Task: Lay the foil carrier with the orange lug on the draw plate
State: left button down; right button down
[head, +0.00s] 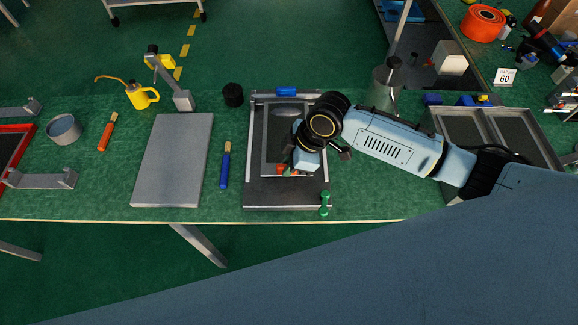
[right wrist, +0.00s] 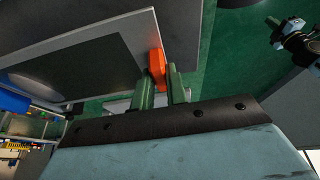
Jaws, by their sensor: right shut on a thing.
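The foil carrier (head: 268,140) is a grey frame with a dark, glossy panel. It is over the dark draw plate (head: 262,193) of the press in the head view; I cannot tell whether it touches the plate. My right gripper (head: 290,168) is at the carrier's near right part, pointing down. In the right wrist view the green fingertips (right wrist: 160,88) are shut on the orange lug (right wrist: 156,66), beside the carrier's frame (right wrist: 140,32). The gripper and wrist hide part of the carrier in the head view.
A green handle (head: 324,203) stands at the draw plate's near right corner. A blue-handled tool (head: 225,166) and a grey slab (head: 174,160) lie to the left. A two-part grey tray (head: 508,113) is at the right. A black round knob (head: 233,95) stands behind.

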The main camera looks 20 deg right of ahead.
jog(key=shift+f, duration=0.7)
pick_arm(q)
jog(key=shift+s+a+f, duration=0.3)
jog(key=shift+s, duration=0.15)
pick_arm(e)
jog(key=shift+f, duration=1.65)
pick_arm(q)
jog(key=shift+b, duration=0.3)
pick_arm(e)
jog(key=shift+f, duration=0.1)
jog(key=c, duration=1.4)
grip_release()
